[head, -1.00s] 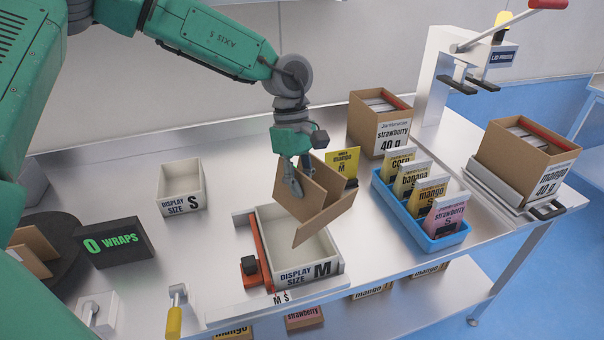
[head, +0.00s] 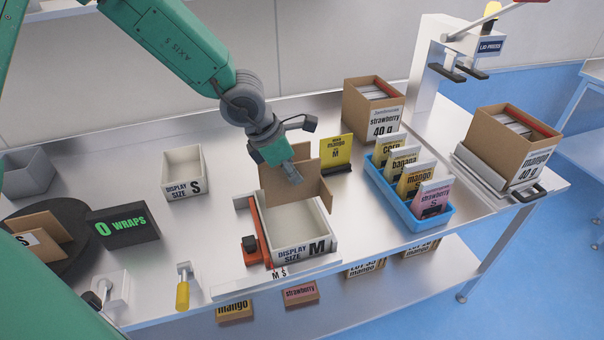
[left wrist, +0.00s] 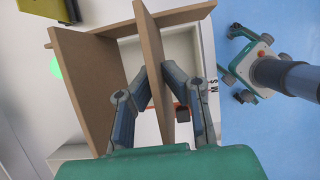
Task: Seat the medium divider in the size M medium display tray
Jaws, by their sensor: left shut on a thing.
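My left gripper (head: 291,174) is shut on the brown divider (head: 313,187), made of crossed flat panels. The left wrist view shows the fingers (left wrist: 168,100) on either side of one divider panel (left wrist: 151,55). The divider is at the back part of the white size M display tray (head: 292,252), its panels standing above the rim. Its lower edges are partly hidden, so I cannot tell whether it touches the tray. The tray also shows behind the panel in the left wrist view (left wrist: 182,62). My right gripper is not in view.
An orange-red guide (head: 261,232) runs along the tray's left side. A yellow mango M card (head: 337,152) stands close behind right. A blue bin of pouches (head: 408,214) is to the right. A small size S tray (head: 184,187) stands left, with clear bench between.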

